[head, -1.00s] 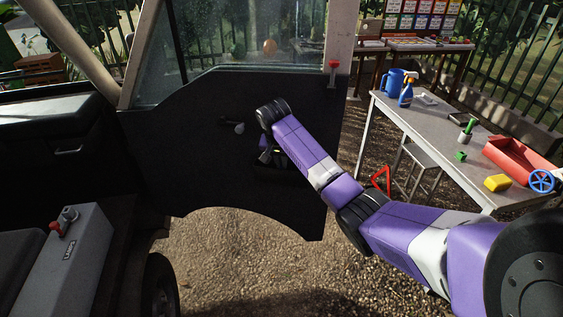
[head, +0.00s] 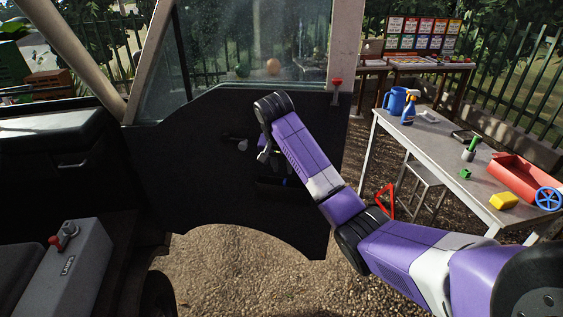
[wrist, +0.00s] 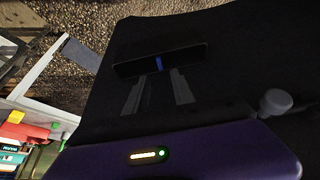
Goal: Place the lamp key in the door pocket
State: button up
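My gripper (head: 268,161) hangs beside the dark door panel, just above the door pocket (head: 268,187). In the wrist view my gripper's two fingers (wrist: 159,86) stand apart with nothing visible between them. Their tips point at the dark pocket (wrist: 190,58). A blue strip (wrist: 158,63) shows at the pocket, in line with the gap between the fingers. A small blue spot also shows there in the head view (head: 285,182). I cannot tell for sure whether this blue thing is the lamp key. Most of the pocket's inside is too dark to see.
A door handle (head: 241,144) sits above the pocket, left of my gripper. A grey box with a red-handled switch (head: 65,235) stands at lower left. At right a table (head: 440,150) holds a blue jug, spray bottle, red tray and yellow block.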

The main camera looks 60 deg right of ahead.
jog(key=shift+v, duration=2.05)
jog(key=w+a+f+n+t+y, duration=0.1)
jog(key=w+a+f+n+t, duration=0.15)
jog(key=a+f, duration=0.75)
jog(key=w+a+f+n+t+y, duration=0.1)
jog(key=w+a+f+n+t, duration=0.15)
jog(key=a+f, duration=0.8)
jog(key=s+a+f+n+t, duration=0.1)
jog(key=s+a+t, duration=0.3)
jog(key=a, duration=0.8)
jog(key=s+a+r+n+t, duration=0.1)
jog(key=s+a, duration=0.2)
jog(key=s, duration=0.3)
jog(key=s+a+r+n+y, duration=0.1)
jog(key=s+a+n, duration=0.15)
jog(key=s, duration=0.35)
jog(key=s+a+r+t, duration=0.1)
jog(key=s+a, duration=0.3)
jog(key=s, duration=0.2)
jog(key=s+r+n+t+y, duration=0.1)
jog(key=s+r+n, duration=0.4)
jog(key=s+r, duration=0.8)
jog(key=shift+s+a+t, duration=0.2)
jog(key=shift+s+t, duration=0.05)
jog(key=shift+t, duration=0.65)
